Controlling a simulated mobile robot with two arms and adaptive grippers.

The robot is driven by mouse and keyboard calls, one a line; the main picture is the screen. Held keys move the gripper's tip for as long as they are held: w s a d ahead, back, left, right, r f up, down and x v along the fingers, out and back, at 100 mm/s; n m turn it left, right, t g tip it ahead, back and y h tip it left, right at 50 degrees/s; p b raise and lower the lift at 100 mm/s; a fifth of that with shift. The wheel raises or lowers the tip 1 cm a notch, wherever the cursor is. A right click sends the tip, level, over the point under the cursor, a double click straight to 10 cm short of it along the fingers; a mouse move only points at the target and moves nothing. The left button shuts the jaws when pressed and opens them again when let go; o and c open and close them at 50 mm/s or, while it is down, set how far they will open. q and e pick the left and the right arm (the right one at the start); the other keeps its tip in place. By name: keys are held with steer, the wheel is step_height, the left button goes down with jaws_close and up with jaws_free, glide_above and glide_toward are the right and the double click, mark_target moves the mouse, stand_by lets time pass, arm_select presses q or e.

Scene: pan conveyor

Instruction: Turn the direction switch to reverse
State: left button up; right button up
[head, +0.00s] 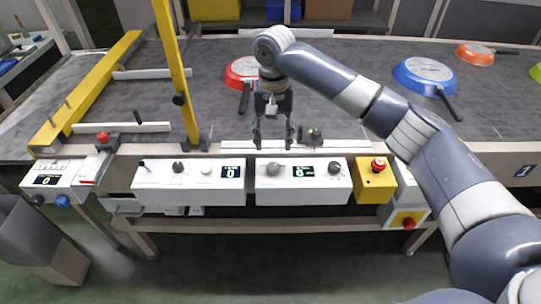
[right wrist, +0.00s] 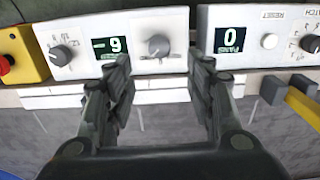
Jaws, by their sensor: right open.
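My right gripper (head: 274,141) is open and empty, its fingers pointing down at the conveyor's front edge. Below it is a white control box (head: 293,194) with a display (head: 303,171) reading 6, a larger grey knob (head: 275,168) on its left and a dark knob (head: 334,167) on its right. In the right wrist view the box appears upside down. There the larger knob (right wrist: 158,46) lies just beyond and between my fingertips (right wrist: 162,66), apparently untouched; the other knob (right wrist: 63,54) is at left. I cannot read which is the direction switch. My left gripper is out of view.
A second white box (head: 190,194) stands to the left, its display reading 0. A yellow box with a red button (head: 377,166) stands to the right. Red (head: 242,69), blue (head: 425,72) and orange (head: 474,55) pans lie on the grey belt. A yellow gate (head: 175,60) rises at left.

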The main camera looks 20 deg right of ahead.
mark_target(274, 166)
steer(key=f, duration=0.6)
steer(key=shift+s+f, duration=0.15)
steer(key=shift+s, duration=0.2)
steer(key=shift+w+f, duration=0.1)
steer(key=shift+f, duration=1.4)
steer(key=c, duration=0.9)
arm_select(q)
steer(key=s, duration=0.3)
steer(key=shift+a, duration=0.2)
arm_select(e)
steer(key=shift+c, duration=0.9)
